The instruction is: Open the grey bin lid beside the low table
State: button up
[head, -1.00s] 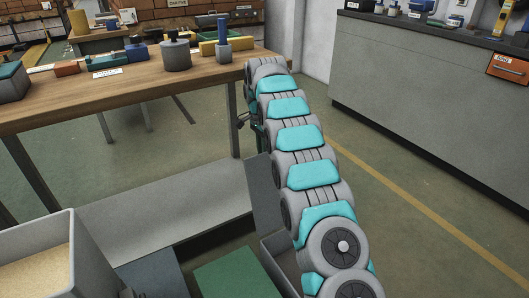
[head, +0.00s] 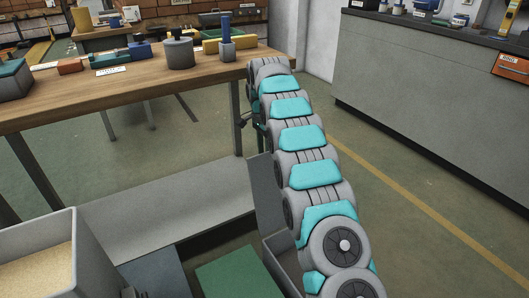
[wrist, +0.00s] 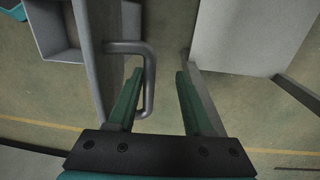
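The grey bin (head: 284,262) stands at the lower middle of the head view, partly hidden by my arm. Its dark grey lid (head: 264,190) stands raised and steep above it, beside the low light-grey table (head: 165,218). In the wrist view the lid (wrist: 90,62) shows nearly edge-on, with the bin's inside (wrist: 56,28) visible to its left. A grey bar handle (wrist: 149,82) sticks out from the lid. My gripper (wrist: 160,72) is open, with the handle's bar between its green fingers, closer to the left one. In the head view my arm mostly hides the gripper.
A wooden workbench (head: 120,93) with several parts stands behind the low table. An open box (head: 35,262) with tan contents is at lower left, and a green-topped box (head: 238,278) is beside the bin. Free floor (head: 385,190) lies right, before a grey counter (head: 420,90).

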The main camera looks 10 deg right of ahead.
aim_at(268, 155)
dwell(0.4)
jog(key=shift+s+r, duration=0.5)
jog(key=shift+r, duration=0.4)
jog(key=shift+s+r, duration=0.45)
jog(key=shift+r, duration=0.45)
jog(key=shift+s+d+r+b, duration=0.1)
jog(key=shift+s+b, duration=0.15)
jog(key=shift+s, duration=0.8)
jog(key=shift+s+d+r+b, duration=0.1)
jog(key=shift+s+b, duration=0.15)
jog(key=shift+s, duration=0.8)
jog(key=s+r+b, duration=0.1)
jog(key=s, duration=0.9)
jog(key=shift+d, duration=0.15)
jog(key=shift+c, duration=0.3)
